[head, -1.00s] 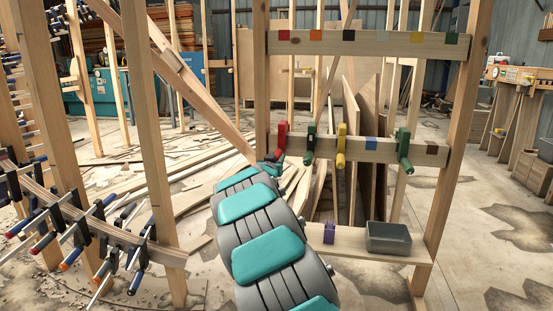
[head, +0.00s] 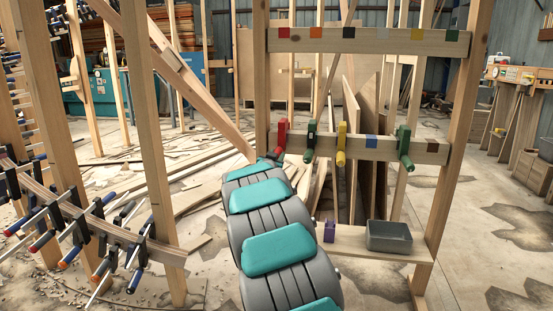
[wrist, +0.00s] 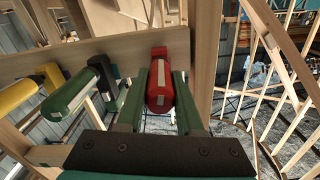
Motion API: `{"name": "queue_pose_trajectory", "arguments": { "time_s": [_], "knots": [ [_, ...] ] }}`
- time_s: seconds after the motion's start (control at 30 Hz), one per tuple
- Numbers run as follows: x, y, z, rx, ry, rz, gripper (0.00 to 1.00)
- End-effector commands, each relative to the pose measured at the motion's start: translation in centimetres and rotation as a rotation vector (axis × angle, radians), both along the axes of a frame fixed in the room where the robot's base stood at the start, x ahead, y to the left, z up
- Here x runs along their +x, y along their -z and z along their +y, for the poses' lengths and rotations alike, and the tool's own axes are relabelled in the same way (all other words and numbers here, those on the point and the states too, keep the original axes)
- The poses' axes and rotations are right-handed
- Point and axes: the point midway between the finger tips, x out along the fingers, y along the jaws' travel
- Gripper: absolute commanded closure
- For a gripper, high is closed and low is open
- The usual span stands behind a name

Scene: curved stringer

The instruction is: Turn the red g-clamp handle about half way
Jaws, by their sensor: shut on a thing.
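The red g-clamp (head: 281,134) hangs at the left end of the lower wooden rail (head: 378,148). Its red handle (wrist: 160,90), with a pale stripe, points toward the wrist camera. My gripper (wrist: 159,97) is shut on this handle, one green finger on each side. In the head view my gripper (head: 272,157) is small and partly hidden by my arm, just below the red clamp. The handle's turn angle is hard to tell.
Green (head: 310,140), yellow (head: 341,143) and another green clamp (head: 404,145) hang along the rail to the right. An upright post (head: 261,85) stands close on the left. A shelf below holds a purple block (head: 329,231) and a grey bin (head: 389,236).

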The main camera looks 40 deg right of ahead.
Motion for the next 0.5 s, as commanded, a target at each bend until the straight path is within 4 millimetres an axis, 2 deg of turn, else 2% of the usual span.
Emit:
{"name": "queue_pose_trajectory", "arguments": {
  "time_s": [0.5],
  "knots": [
    [0.12,0.46,0.18,0.319,-0.001,-0.369,1.0]
  ]
}}
